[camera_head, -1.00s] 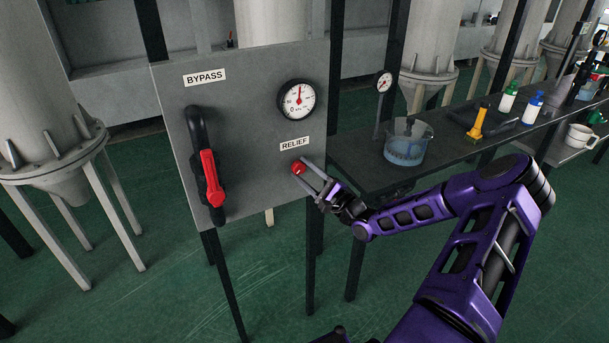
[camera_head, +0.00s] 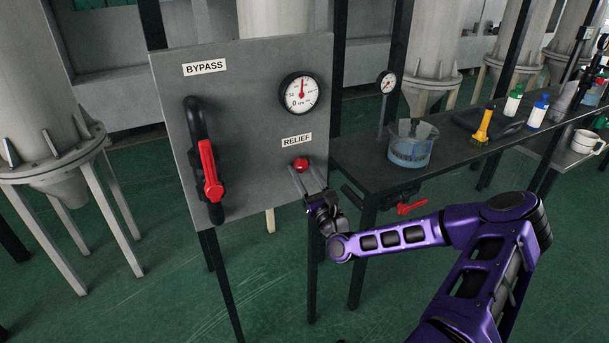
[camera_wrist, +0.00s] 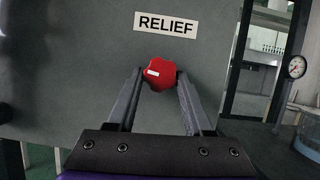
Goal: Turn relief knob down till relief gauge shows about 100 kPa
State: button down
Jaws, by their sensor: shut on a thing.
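The red relief knob (camera_head: 301,165) sits on the grey panel (camera_head: 250,110) under the RELIEF label (camera_head: 297,140). My gripper (camera_head: 301,168) reaches it from below right, its two fingers on either side of the knob. In the wrist view the knob (camera_wrist: 160,73) lies between the fingertips (camera_wrist: 160,78), with a white mark on its left face. My gripper is shut on it. The round white relief gauge (camera_head: 300,93) is above the label. Its red needle points nearly straight up, past the 50 mark; the exact reading is too small to tell.
A red bypass lever (camera_head: 209,170) on a black pipe is left on the panel. A dark bench (camera_head: 370,175) to the right bears a clear beaker (camera_head: 411,145), a small gauge (camera_head: 388,82) and bottles. A red-handled valve (camera_head: 411,208) hangs below the bench.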

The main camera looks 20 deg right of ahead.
jog(key=shift+r+m+h+b, duration=0.15)
jog(key=shift+m+h+b, duration=0.15)
jog(key=shift+m+h, duration=0.75)
jog(key=shift+a+m+y, duration=0.1)
jog(key=shift+m+y, duration=0.15)
jog(key=shift+m, duration=0.3)
jog(key=shift+c, duration=1.5)
grip_release()
jog(key=v, duration=1.7)
jog(key=shift+f+b, duration=0.2)
jog(key=shift+b, duration=0.15)
jog(key=shift+s, duration=0.1)
